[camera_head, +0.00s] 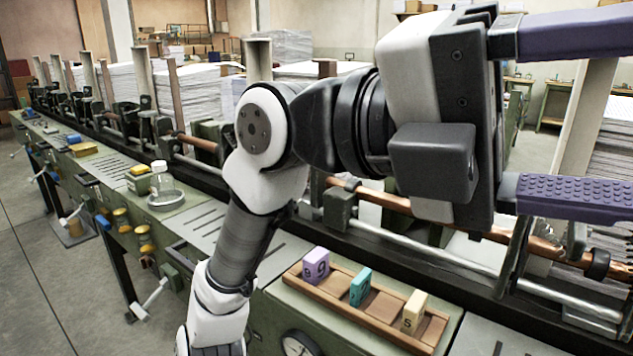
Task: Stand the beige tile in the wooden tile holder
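The wooden tile holder (383,305) lies on the green machine top at the lower middle. The beige tile (414,312) stands upright at the holder's right end, with a dark mark on its face. A teal tile (361,287) stands in the middle and a purple tile (316,265) at the left end. My gripper (600,115) is at the upper right, above and to the right of the holder. Its two purple fingers are spread wide with nothing seen between them. The fingertips run past the right picture edge. It touches no tile.
A long machine with rails and a copper-coloured rod (375,198) runs behind the holder. A clear jar with a white lid (160,183) stands on the bench to the left. A round gauge (298,344) sits below the holder. Paper stacks (190,95) stand behind.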

